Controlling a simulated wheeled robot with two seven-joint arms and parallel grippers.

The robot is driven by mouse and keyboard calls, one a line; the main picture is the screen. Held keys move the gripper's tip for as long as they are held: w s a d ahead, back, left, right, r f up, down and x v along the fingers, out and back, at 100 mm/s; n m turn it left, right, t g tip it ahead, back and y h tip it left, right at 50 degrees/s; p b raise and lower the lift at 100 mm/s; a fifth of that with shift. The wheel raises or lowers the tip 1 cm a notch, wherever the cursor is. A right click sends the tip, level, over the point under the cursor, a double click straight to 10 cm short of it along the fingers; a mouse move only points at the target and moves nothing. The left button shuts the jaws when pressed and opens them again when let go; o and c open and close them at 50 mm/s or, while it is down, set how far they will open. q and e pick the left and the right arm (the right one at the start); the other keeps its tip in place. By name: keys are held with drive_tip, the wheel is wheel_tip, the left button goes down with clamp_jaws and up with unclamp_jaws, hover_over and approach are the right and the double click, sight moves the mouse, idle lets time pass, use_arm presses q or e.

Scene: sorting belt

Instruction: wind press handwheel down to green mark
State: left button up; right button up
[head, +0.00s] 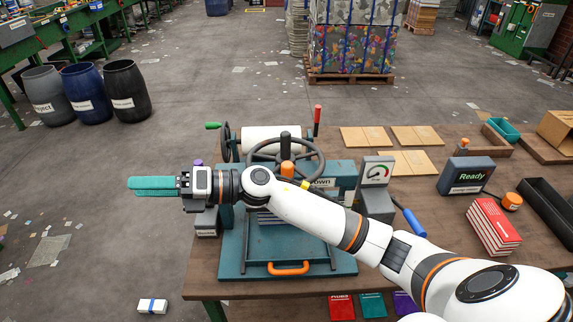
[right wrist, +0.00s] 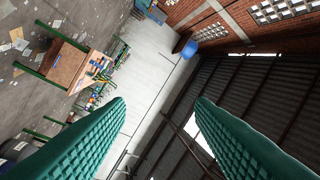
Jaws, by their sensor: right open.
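The press (head: 337,167) is teal and stands on the table with a dark spoked handwheel (head: 320,156) on top. A black knob (head: 285,139) stands up from the wheel. A gauge (head: 376,173) with a red and green dial is at the press's right. My right arm crosses in front of the press and hides part of it and the wheel's near side. My right gripper (head: 136,186) points left, past the table's left edge and apart from the wheel. Its teal fingers are spread and empty in the right wrist view (right wrist: 160,112). My left gripper is not seen.
A sign reading Ready (head: 466,176), red books (head: 493,226), a black tray (head: 547,207) and wooden boards (head: 368,138) are on the table. A blue-handled lever (head: 413,222) sticks out right of the press. Barrels (head: 88,92) stand on the floor at left.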

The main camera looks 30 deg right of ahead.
drive_tip(key=n+g+h, duration=0.2)
drive_tip(key=n+g, duration=0.2)
drive_tip(key=n, duration=0.2)
wheel_tip(320, 180, up, 2)
drive_tip(key=n+g+h+p, duration=0.1)
drive_tip(key=n+g+h, duration=0.3)
drive_tip(key=h, duration=1.3)
hover_over(288, 164)
drive_tip(key=shift+n+t, duration=0.4)
wheel_tip(288, 164, down, 10)
drive_tip(key=shift+r+p, duration=0.2)
drive_tip(key=shift+p, duration=0.95)
drive_tip(key=shift+w+f, duration=0.1)
drive_tip(key=shift+f, duration=0.55)
clamp_jaws()
